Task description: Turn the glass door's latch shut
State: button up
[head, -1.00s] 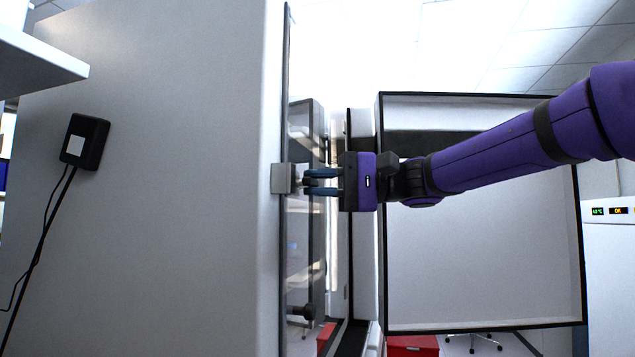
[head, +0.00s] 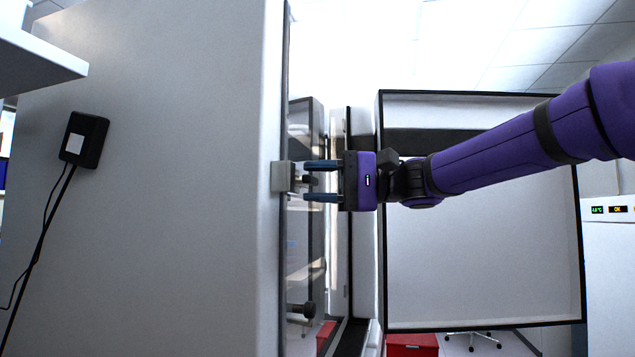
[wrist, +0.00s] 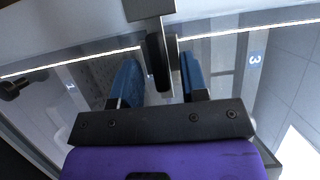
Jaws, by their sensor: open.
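The glass door (head: 303,240) stands along the right edge of a large pale cabinet in the head view, and its glass also shows in the wrist view (wrist: 88,84). The latch (head: 284,176) is a small grey block at the cabinet edge; in the wrist view its dark knob (wrist: 157,62) hangs below a grey bracket. My gripper (head: 308,181) is open in front of the latch. In the wrist view its blue fingertips (wrist: 158,72) stand on either side of the knob, with a gap visible at least on the left. Contact cannot be told.
A black knob (head: 303,311) sits lower on the glass door. A black box with a cable (head: 85,140) is on the cabinet's side at left. A large black-framed panel (head: 484,260) stands behind my arm. Red boxes (head: 412,345) are at the bottom.

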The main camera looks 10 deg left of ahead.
jog(key=shift+d, duration=0.1)
jog(key=v, duration=1)
jog(key=shift+d, duration=0.3)
jog(key=shift+w, duration=0.1)
